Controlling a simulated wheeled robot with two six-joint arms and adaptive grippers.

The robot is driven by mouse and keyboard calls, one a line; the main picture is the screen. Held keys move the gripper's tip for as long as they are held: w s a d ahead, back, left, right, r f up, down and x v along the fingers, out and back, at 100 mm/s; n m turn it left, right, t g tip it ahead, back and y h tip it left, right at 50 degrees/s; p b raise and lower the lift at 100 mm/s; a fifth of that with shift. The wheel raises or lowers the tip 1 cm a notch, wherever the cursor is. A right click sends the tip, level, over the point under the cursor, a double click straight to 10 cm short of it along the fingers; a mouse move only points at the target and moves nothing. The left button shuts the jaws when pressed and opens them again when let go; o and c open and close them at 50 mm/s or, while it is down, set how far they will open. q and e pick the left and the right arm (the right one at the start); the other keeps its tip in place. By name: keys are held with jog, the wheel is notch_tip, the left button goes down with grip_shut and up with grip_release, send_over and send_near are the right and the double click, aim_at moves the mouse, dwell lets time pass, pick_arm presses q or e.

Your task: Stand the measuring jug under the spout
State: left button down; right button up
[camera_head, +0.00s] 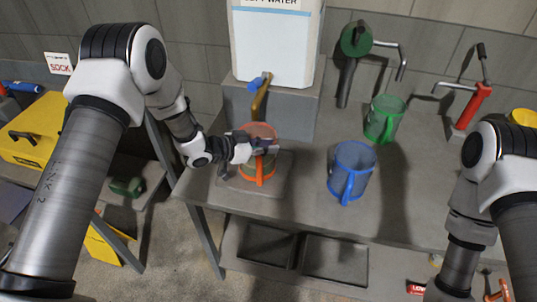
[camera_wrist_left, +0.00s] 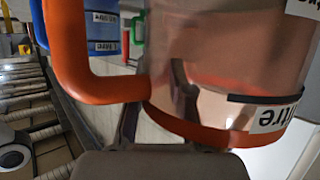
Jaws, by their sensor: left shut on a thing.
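A clear measuring jug with orange rims and handle (camera_head: 258,172) is at the left of the bench, below the brass spout (camera_head: 261,100) of a white water tank (camera_head: 272,48). It appears upright, over a grey plate (camera_head: 228,186); contact with the plate is unclear. My left gripper (camera_head: 264,147) is shut on this jug. In the left wrist view, the jug (camera_wrist_left: 215,70) fills the upper right, with its orange handle at left and the fingers (camera_wrist_left: 155,105) against its side. My right arm is at the right edge; its gripper is out of view.
A blue jug (camera_head: 351,170) stands to the right, with a green jug (camera_head: 383,120) behind it. A green hand pump (camera_head: 355,40) and a red one (camera_head: 472,105) stand at the back. A yellow toolbox (camera_head: 35,130) is at far left. Bench space between the orange and blue jugs is clear.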

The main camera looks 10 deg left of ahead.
pick_arm(q)
jog(key=shift+w+a, duration=0.25)
jog(key=shift+w, duration=0.45)
jog(key=shift+f+b, duration=0.45)
jog(key=shift+f, duration=0.05)
jog(key=c, duration=1)
grip_release()
jog(key=shift+s, duration=0.1)
jog(key=shift+f, duration=0.1)
jog(key=v, duration=1.2)
